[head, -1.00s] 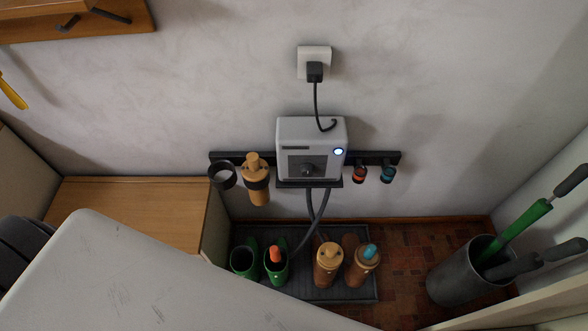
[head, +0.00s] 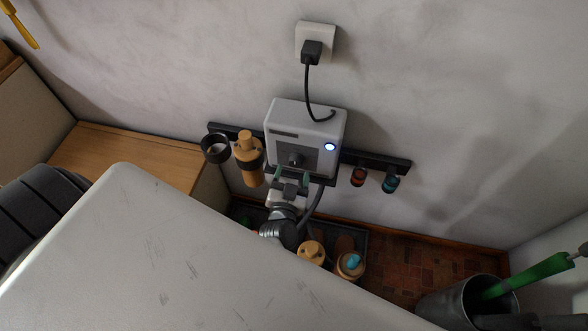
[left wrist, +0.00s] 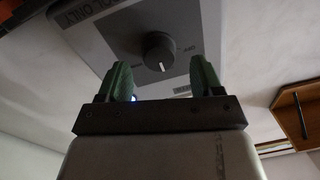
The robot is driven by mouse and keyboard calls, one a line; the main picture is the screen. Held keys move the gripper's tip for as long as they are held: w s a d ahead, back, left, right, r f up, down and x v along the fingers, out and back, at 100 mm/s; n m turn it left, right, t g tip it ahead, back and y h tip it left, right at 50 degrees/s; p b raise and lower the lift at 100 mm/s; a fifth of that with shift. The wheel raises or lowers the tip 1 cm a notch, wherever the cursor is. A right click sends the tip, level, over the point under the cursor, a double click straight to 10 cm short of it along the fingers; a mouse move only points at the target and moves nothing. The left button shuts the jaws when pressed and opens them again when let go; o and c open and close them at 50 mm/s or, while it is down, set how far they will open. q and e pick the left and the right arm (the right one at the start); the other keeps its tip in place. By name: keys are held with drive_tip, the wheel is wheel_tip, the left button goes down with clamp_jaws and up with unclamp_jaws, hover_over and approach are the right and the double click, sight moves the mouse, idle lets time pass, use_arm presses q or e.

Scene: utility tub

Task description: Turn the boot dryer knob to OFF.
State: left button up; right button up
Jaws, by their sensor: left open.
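The boot dryer is a white box (head: 305,120) on the wall, with a grey front panel and a lit blue light (head: 330,147). Its dark round knob (head: 295,159) is on the panel. In the left wrist view the knob (left wrist: 159,48) carries a white pointer line aimed down the picture; the small lettering around it is too blurred to read surely. My left gripper (head: 292,177) is just below the knob in the head view. Its green fingers are open, and in the left wrist view the gripper (left wrist: 162,78) has the knob framed between and beyond them, apparently untouched. My right gripper is not in view.
A dark rail (head: 374,158) crosses behind the dryer, holding an orange-tan attachment (head: 248,150) at left. A cable runs up to a wall socket (head: 316,30). A grey bucket (head: 440,305) with a green-handled tool is at lower right.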

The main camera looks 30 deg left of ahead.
sight(296, 161)
use_arm(q)
drive_tip(key=shift+b+x, duration=0.3)
drive_tip(key=shift+x, duration=0.85)
drive_tip(key=shift+w, duration=0.3)
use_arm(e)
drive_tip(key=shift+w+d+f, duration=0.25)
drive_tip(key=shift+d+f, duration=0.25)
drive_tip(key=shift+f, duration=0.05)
use_arm(q)
drive_tip(key=shift+c, duration=0.5)
drive_tip(key=c, duration=0.8)
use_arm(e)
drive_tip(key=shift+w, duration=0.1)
